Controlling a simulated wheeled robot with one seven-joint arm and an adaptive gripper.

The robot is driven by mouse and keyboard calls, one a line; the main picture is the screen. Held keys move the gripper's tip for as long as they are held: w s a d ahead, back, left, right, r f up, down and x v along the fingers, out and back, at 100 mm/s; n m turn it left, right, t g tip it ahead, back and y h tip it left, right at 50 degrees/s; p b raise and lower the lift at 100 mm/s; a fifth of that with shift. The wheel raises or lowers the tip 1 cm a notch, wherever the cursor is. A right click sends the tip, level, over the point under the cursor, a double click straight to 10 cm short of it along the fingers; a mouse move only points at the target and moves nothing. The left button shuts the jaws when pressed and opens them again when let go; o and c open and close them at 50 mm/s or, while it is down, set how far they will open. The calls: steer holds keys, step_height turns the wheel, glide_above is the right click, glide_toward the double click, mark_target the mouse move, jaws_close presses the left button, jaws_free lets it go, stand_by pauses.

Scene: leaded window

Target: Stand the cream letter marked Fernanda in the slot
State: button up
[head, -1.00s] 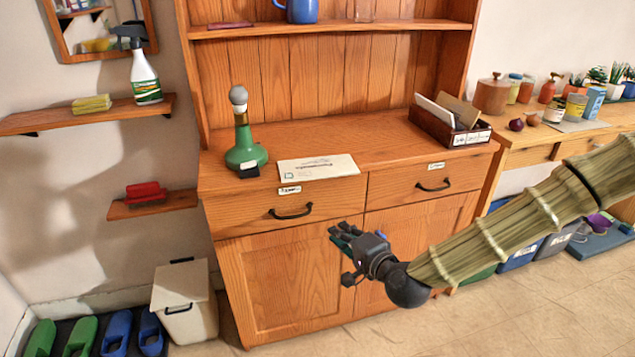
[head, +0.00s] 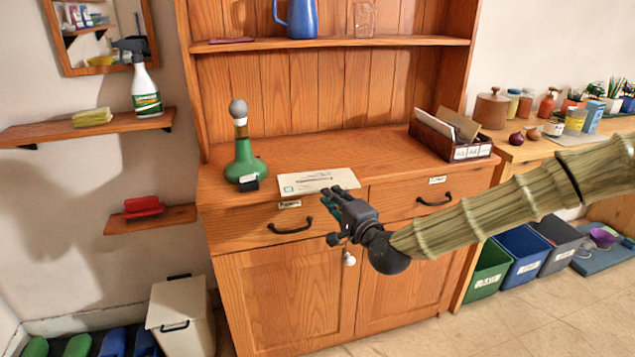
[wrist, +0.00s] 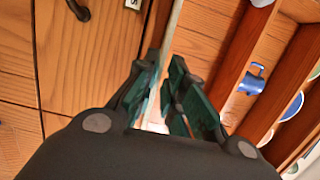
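The cream letter (head: 306,182) lies flat on the dresser top with its front edge at the drawer edge; its printing is too small to read. In the wrist view it appears edge-on as a thin pale strip (wrist: 172,32). My gripper (head: 340,192) is at the letter's front right part, level with the dresser's front edge. Its green-padded fingers (wrist: 167,90) are apart, with the strip running down between them; contact is not clear. A dark wooden letter rack (head: 433,139) stands at the right of the dresser top, holding pale and brown letters, with small labels on its front.
A green bottle-shaped object (head: 245,163) with a grey ball top stands left of the letter, a small black block (head: 249,184) before it. A shelf (head: 340,42) with a blue jug (head: 299,18) is above. The dresser top between letter and rack is clear.

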mark_target(318, 181)
steer(key=shift+x, duration=1.95)
jaws_close()
steer(key=shift+r, duration=0.15)
